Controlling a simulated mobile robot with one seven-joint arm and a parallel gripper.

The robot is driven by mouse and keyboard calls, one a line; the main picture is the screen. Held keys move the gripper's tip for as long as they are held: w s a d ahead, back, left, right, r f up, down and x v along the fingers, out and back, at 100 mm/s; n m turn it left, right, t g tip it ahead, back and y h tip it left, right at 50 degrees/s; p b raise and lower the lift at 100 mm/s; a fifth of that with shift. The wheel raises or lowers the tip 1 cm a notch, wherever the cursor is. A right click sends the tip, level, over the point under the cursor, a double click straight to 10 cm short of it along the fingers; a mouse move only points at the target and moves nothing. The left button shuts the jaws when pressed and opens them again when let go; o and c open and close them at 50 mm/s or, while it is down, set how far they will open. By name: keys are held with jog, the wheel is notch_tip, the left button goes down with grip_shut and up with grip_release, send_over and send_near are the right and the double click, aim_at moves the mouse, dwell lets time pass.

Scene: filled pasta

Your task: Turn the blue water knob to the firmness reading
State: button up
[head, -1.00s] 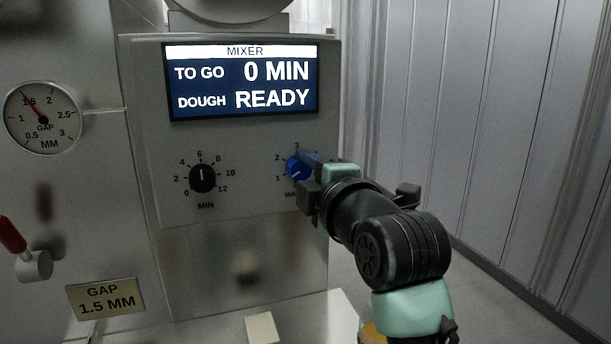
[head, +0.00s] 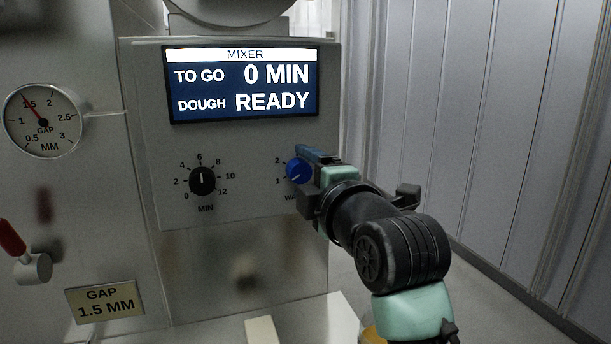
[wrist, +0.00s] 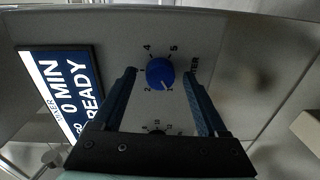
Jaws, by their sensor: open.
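The blue water knob (head: 299,170) is on the mixer's front panel, at the right. It also shows in the wrist view (wrist: 160,73), ahead of and between my fingers. Its white mark points to the lower left in the head view, close to the 1. The scale's higher numbers are hidden there by my gripper (head: 305,175). My gripper is open, with one finger on each side of the knob in the wrist view (wrist: 158,78). I cannot tell whether a finger touches it. The mixer display (head: 242,85) reads 0 MIN to go and dough READY; no firmness number shows.
A black minutes knob (head: 202,180) is left of the blue one. Further left are a gap gauge (head: 43,121), a red-handled lever (head: 12,238) and a sign (head: 105,299) reading GAP 1.5 MM. A ribbed wall (head: 480,110) stands at the right.

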jog(key=p+v, duration=0.2)
jog(key=v, duration=1.1)
jog(key=shift+p, duration=0.35)
jog(key=shift+a, duration=0.1)
jog(key=s+a+r+m+t+h+p, duration=0.1)
jog(key=s+a+r+m+t+h, duration=0.15)
jog(key=s+r+m+t, duration=0.6)
jog(key=s+a+r+m+t+h+p, duration=0.2)
jog(key=s+r+m+t+h, duration=0.15)
jog(key=r+m, duration=1)
notch_tip(320, 180, up, 38)
jog(key=g+p, duration=0.1)
jog(key=p, duration=3.6)
jog(key=shift+w+r+n+p, duration=0.2)
jog(key=shift+r+n+p, duration=0.1)
jog(key=shift+p, duration=0.1)
jog(key=shift+a, duration=0.1)
